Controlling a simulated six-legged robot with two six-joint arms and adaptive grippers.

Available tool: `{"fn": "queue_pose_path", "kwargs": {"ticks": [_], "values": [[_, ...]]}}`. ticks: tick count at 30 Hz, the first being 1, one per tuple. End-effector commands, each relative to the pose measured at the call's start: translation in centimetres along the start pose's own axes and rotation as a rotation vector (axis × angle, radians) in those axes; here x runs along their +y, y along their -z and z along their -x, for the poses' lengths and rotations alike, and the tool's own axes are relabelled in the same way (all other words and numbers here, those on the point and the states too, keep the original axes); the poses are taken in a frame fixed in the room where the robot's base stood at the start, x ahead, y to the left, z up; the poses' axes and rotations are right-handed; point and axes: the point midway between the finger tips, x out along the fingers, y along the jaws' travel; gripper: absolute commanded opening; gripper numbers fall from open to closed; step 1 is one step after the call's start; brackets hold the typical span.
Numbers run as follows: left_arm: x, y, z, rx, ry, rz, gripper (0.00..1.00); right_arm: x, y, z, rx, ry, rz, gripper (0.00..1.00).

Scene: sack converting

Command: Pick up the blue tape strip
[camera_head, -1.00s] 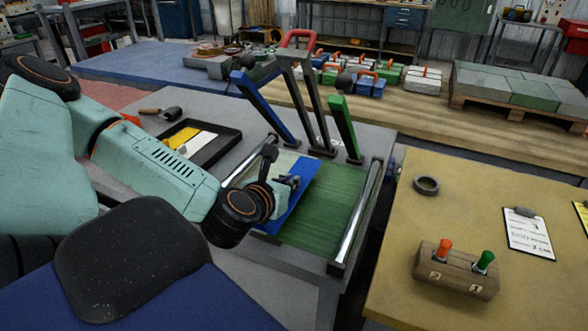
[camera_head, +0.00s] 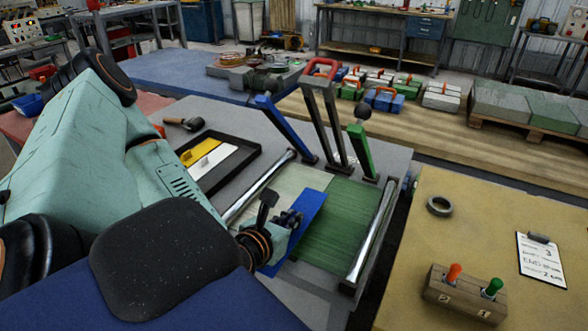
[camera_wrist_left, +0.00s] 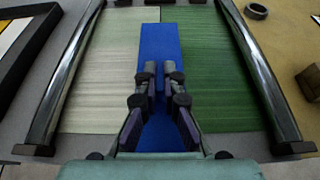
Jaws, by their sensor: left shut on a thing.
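The blue tape strip (camera_head: 309,212) is long and flat. It lies along or just above the seam between a pale woven sheet (camera_head: 297,183) and a green woven sheet (camera_head: 343,222); I cannot tell whether it touches them. My left gripper (camera_head: 292,217) is shut on the strip. In the left wrist view the strip (camera_wrist_left: 160,42) runs away beyond the fingertips (camera_wrist_left: 160,72), which are close together over its middle width. The part in the grip is hidden by the fingers. My right gripper is not in view.
Metal rails flank the sheets, left (camera_head: 258,185) and right (camera_head: 372,230). Blue (camera_head: 285,128), grey (camera_head: 322,120) and green (camera_head: 364,152) bars stand behind. A black tray (camera_head: 212,187) holds yellow and white strips. A wooden block with two knobs (camera_head: 455,292) is right.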

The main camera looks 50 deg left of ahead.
Motion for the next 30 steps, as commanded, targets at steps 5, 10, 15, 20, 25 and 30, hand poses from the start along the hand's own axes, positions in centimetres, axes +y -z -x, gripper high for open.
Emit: {"fn": "queue_pose_path", "kwargs": {"ticks": [5,10,15,20,25,30], "values": [[0.1,0.3,1.1,0.006,-0.003,-0.01,0.0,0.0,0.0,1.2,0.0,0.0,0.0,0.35],[-0.1,0.7,2.0,0.003,0.005,-0.006,0.0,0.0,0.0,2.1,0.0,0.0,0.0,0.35],[-0.1,1.3,3.4,0.004,0.004,-0.005,0.0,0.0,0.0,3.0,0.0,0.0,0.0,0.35],[-0.2,1.8,4.7,0.003,0.008,-0.002,0.0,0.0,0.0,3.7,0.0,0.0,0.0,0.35],[-0.1,2.3,5.8,0.002,0.003,-0.003,0.0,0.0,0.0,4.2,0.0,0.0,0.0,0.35],[0.0,2.7,6.5,0.001,0.003,0.0,0.0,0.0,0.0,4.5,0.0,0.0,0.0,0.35]]}}
